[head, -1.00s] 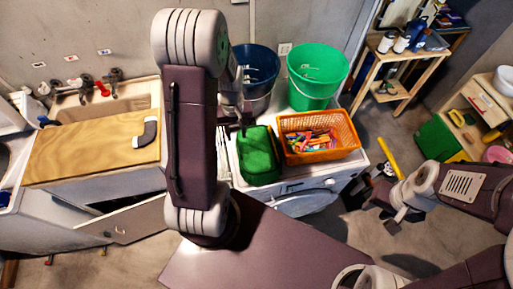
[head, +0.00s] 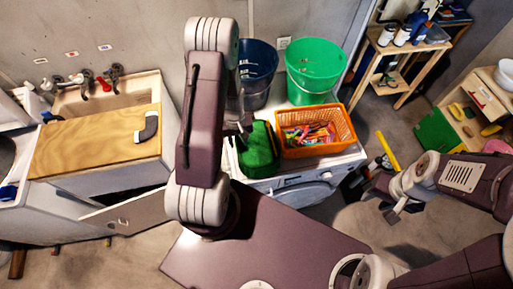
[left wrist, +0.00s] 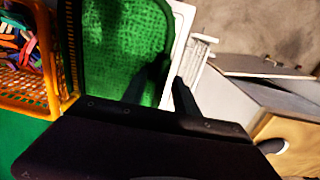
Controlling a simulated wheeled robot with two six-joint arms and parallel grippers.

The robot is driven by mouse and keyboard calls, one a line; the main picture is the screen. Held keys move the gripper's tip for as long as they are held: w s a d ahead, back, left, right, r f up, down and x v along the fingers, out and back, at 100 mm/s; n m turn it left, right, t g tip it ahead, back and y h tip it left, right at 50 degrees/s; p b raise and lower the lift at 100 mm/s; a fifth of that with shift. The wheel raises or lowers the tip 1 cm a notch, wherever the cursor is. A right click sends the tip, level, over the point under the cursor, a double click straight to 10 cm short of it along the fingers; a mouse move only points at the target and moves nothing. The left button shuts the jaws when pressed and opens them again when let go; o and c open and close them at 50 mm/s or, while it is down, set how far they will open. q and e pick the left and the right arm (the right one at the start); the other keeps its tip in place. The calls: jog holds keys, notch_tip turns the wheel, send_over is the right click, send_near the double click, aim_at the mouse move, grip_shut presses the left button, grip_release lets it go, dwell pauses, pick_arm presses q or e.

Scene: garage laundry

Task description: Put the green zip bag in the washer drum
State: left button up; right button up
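The green zip bag (head: 262,150) lies on top of the white washer (head: 346,158), left of the orange basket. It also shows in the left wrist view (left wrist: 120,45). My left gripper (head: 243,129) is at the bag's left edge. In the left wrist view its fingers (left wrist: 167,88) are apart, one over the bag and one beyond its edge; I cannot tell whether they touch it. My right gripper (head: 393,207) hangs over the floor at the right, away from the bag.
An orange basket (head: 316,152) of colourful pegs stands against the bag's right side. A green bucket (head: 314,68) and a dark blue bucket (head: 258,66) stand behind. A sink cabinet with a wooden board (head: 85,145) is at the left, its door (head: 128,218) ajar.

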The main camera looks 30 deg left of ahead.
pick_arm(q)
grip_shut()
dwell(1.4)
